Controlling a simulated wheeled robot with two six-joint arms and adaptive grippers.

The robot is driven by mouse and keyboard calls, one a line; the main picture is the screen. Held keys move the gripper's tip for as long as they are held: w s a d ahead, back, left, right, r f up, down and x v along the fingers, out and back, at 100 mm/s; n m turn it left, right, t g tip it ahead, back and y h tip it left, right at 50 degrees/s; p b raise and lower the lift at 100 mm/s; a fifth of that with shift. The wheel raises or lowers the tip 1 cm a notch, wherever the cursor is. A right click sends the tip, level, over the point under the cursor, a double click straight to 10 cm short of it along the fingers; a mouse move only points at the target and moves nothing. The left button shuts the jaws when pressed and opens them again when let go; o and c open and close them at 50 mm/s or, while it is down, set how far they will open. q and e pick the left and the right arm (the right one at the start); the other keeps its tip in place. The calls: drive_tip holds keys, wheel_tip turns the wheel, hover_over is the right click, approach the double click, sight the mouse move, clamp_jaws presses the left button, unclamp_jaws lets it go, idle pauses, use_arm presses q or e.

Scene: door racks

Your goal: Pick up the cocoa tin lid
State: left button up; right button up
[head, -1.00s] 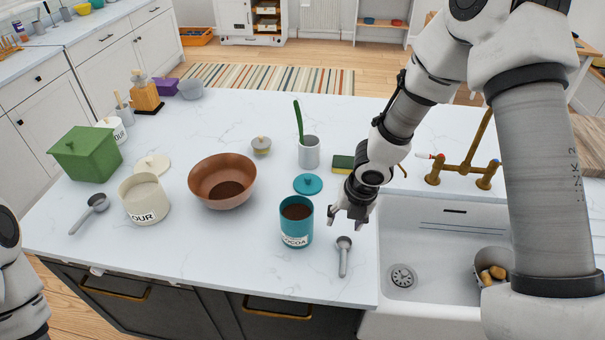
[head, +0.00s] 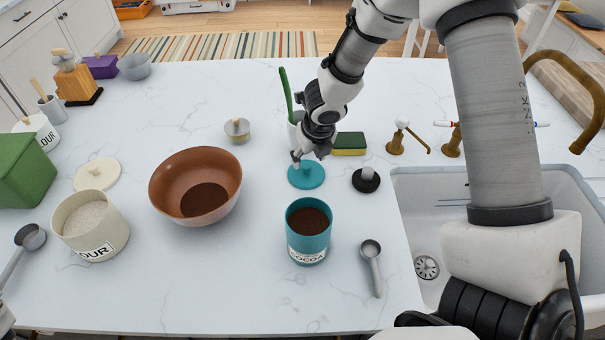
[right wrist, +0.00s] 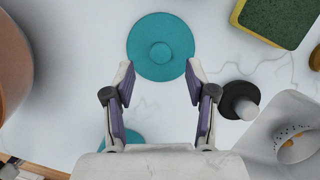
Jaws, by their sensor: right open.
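The teal cocoa tin lid (head: 306,176) lies flat on the white worktop behind the open cocoa tin (head: 307,246), which holds brown powder. In the right wrist view the lid (right wrist: 176,35) with its round knob lies just ahead of the fingertips. My right gripper (head: 308,158) is open and empty, just above the lid. It does not appear to hold the knob; its fingers (right wrist: 160,75) are spread apart in the right wrist view. Part of the tin (right wrist: 128,136) shows between and below the fingers. My left gripper is out of view.
A black lid (head: 366,180) lies right of the teal lid, with a green and yellow sponge (head: 349,143) behind. A brown bowl (head: 196,187) stands left, a metal scoop (head: 372,266) right of the tin. A grey pot with a green utensil (head: 285,92) stands behind my gripper.

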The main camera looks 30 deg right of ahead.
sight(307, 165)
drive_tip(key=b+x, duration=0.1)
drive_tip(key=x, duration=0.3)
drive_tip(key=shift+w+f, duration=0.1)
drive_tip(key=shift+f, duration=0.2)
drive_tip(key=shift+w+f, duration=0.25)
drive_tip(key=shift+f, duration=0.1)
drive_tip(key=shift+s+r, duration=0.15)
drive_tip(key=c, duration=1)
drive_tip(key=shift+c, duration=0.2)
